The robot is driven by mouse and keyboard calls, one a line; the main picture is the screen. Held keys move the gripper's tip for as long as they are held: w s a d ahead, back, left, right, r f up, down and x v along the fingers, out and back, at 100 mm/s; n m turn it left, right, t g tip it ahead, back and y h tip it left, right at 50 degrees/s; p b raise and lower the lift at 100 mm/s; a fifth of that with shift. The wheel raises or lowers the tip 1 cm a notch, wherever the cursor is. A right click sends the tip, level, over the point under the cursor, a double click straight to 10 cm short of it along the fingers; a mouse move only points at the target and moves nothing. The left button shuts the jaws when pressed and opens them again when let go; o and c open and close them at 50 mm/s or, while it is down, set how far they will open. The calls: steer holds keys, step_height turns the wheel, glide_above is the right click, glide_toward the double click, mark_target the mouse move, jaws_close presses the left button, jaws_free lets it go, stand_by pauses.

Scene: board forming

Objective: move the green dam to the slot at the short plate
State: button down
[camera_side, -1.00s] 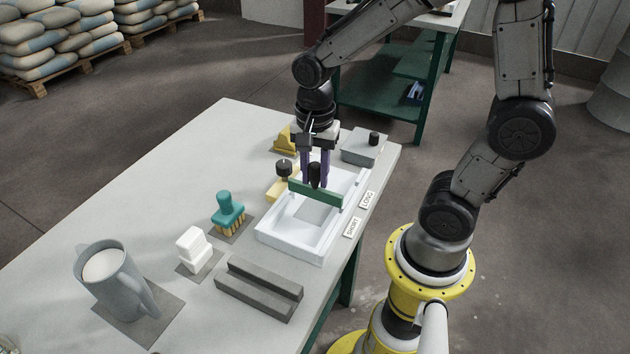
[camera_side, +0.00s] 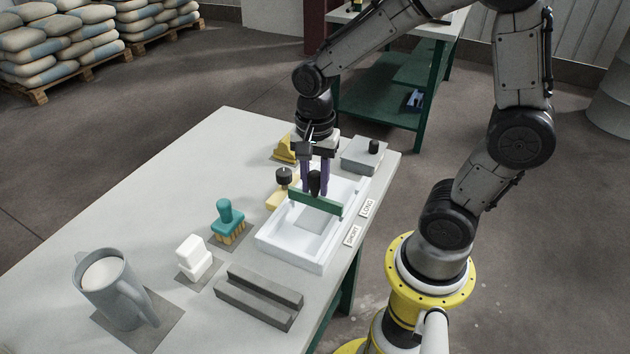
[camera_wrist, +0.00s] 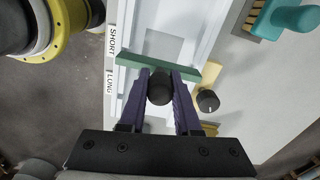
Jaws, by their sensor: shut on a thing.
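My gripper (camera_side: 315,188) is shut on the dark knob of the green dam (camera_side: 327,206), a thin bar. In the wrist view the dam (camera_wrist: 190,69) spans the white mould (camera_wrist: 163,45) crosswise, its ends over both long walls. In the side view it is over the middle of the mould (camera_side: 290,254); I cannot tell whether it touches the walls. The short plate (camera_side: 352,235) lies beside the mould at its near part, the long plate (camera_side: 367,207) farther back. In the wrist view the dam's left end lies between the short plate (camera_wrist: 112,40) and long plate (camera_wrist: 108,82).
A teal brush (camera_side: 228,218), white blocks (camera_side: 194,256), grey bars (camera_side: 258,297) and a grey jug (camera_side: 112,290) stand left and in front of the mould. A yellow piece with a dark knob (camera_side: 283,175) and a grey lidded box (camera_side: 362,155) are close behind it.

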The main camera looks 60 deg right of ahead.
mark_target(315, 196)
steer(key=shift+f, duration=1.75)
steer(key=c, duration=0.5)
jaws_free()
steer(key=shift+c, duration=0.2)
step_height(315, 196, up, 12)
steer(key=shift+r, duration=0.95)
